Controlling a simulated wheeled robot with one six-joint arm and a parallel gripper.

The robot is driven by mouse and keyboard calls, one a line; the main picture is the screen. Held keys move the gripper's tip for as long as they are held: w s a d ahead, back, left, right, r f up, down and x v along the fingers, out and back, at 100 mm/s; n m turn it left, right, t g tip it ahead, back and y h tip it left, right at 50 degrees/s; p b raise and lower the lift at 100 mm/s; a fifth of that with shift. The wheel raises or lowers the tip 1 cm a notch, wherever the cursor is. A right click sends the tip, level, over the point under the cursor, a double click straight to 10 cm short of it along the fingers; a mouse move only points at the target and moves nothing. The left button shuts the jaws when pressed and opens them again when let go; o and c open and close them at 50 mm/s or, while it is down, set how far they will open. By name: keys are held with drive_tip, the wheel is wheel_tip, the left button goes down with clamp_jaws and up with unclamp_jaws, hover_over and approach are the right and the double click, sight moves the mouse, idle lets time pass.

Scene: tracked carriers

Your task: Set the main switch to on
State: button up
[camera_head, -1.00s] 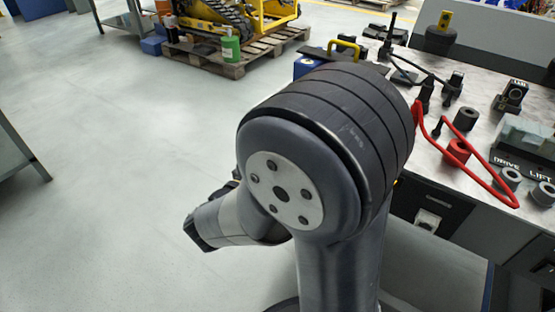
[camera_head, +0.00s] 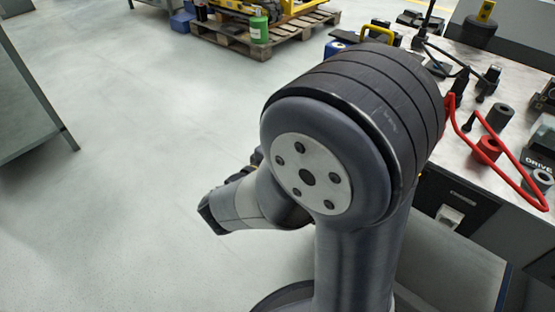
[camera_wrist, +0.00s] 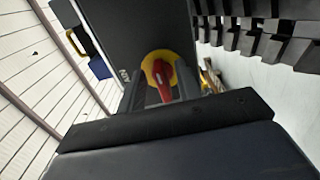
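The main switch (camera_wrist: 163,78) shows in the wrist view as a red handle on a round yellow plate, set on a dark panel (camera_wrist: 125,35). White lettering, partly hidden, stands beside it. My gripper (camera_wrist: 160,88) has its dark fingers apart, one on each side of the red handle in the picture. I cannot tell whether either finger touches it. The wide black gripper body covers the lower part of the wrist view. In the head view neither the switch nor the gripper can be made out; my arm fills the middle.
A pallet (camera_head: 265,42) with a yellow machine stands behind. A grey table (camera_head: 30,100) is at left. Open floor lies between.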

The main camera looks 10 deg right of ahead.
drive_tip(key=p+v, duration=0.1)
drive_tip(key=v, duration=0.8)
idle(0.4)
drive_tip(key=shift+b+x, duration=0.75)
drive_tip(key=shift+x, duration=4.6)
drive_tip(key=shift+a, duration=0.15)
